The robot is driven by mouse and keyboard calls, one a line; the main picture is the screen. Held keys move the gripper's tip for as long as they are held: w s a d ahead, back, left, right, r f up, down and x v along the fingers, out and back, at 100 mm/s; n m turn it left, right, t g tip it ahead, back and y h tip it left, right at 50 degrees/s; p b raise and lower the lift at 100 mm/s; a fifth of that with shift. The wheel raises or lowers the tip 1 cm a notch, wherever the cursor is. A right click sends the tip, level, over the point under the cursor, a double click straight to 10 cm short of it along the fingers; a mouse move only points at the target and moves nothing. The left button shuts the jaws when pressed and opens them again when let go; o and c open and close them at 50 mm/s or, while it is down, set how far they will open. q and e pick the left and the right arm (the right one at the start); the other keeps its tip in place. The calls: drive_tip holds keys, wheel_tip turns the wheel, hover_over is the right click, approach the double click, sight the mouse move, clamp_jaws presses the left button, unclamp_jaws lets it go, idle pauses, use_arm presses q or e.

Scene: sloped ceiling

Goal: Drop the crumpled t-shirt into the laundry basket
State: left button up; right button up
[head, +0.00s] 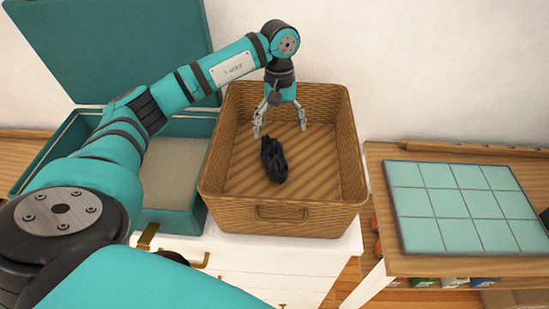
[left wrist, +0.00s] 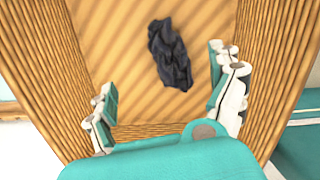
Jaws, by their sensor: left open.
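The crumpled t-shirt (head: 273,160) is a small dark, nearly black bundle. It lies on the floor of the wicker laundry basket (head: 285,219), near the middle. In the left wrist view the t-shirt (left wrist: 170,54) shows beyond my fingertips, apart from them. My left gripper (head: 280,128) points down into the basket, above and behind the t-shirt. Its fingers are spread, with nothing between them; the same open gripper shows in the left wrist view (left wrist: 162,95). My right gripper is in neither view.
The basket stands on a white drawer cabinet (head: 265,271). An open teal case (head: 178,218) with a raised lid is to its left. A wooden table (head: 385,169) with a teal tiled panel (head: 465,205) is to its right. A white wall stands behind.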

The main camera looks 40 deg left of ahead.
use_arm(q)
wheel_tip(320, 180, up, 12)
drive_tip(key=w+a, duration=0.1)
drive_tip(key=shift+f, duration=0.1)
idle(0.6)
